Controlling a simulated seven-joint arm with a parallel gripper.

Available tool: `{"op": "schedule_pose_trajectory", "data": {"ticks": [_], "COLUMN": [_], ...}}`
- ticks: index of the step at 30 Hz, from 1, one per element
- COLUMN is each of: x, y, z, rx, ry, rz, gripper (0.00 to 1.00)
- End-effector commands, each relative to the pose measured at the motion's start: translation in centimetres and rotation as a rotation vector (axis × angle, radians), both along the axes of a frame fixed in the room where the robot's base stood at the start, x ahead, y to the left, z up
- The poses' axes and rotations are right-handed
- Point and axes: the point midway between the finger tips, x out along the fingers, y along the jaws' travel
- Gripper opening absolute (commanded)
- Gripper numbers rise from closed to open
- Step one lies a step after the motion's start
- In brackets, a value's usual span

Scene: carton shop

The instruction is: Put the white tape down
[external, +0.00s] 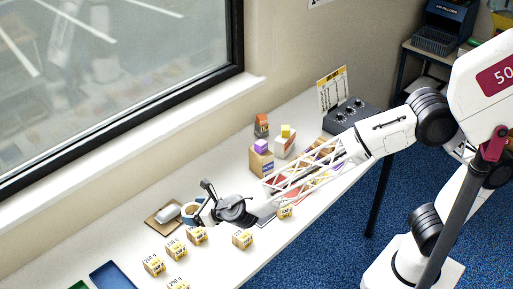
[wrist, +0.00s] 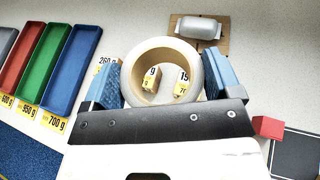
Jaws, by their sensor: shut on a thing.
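The white tape (wrist: 150,43) is a wide roll with a tan inner core. In the wrist view it sits between the two blue finger pads of my gripper (wrist: 162,70), which is shut on its outer sides. Small labelled cartons show through its open middle. In the external view my gripper (external: 194,211) is over the front left part of the table, with the tape mostly hidden by the fingers. I cannot tell how high the tape is above the table.
Several small labelled cartons (external: 153,265) stand near the gripper. A brown board (wrist: 177,38) bears a grey-white rounded object (wrist: 199,28). A blue tray (wrist: 75,62), a green tray (wrist: 42,65) and a red tray (wrist: 18,60) lie left. Stacked boxes (external: 261,163) stand farther back.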

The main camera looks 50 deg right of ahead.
Motion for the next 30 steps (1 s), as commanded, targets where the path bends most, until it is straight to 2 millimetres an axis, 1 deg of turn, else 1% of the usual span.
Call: {"op": "schedule_pose_trajectory", "data": {"ticks": [1,4,13,23,30], "x": [-0.5,-1.5,-4.5,-8.3,-11.6], "y": [0.1,0.1,-0.8,-2.9,-4.8], "z": [-0.6,-1.4,-4.0,-6.6,-8.3], "rx": [-0.002,-0.002,-0.002,-0.004,-0.003], "ry": [0.002,0.003,0.001,0.001,0.0], "rz": [-0.019,-0.07,-0.24,-0.426,-0.565], "gripper": [0.6,0.6,0.6,0.6,0.6]}}
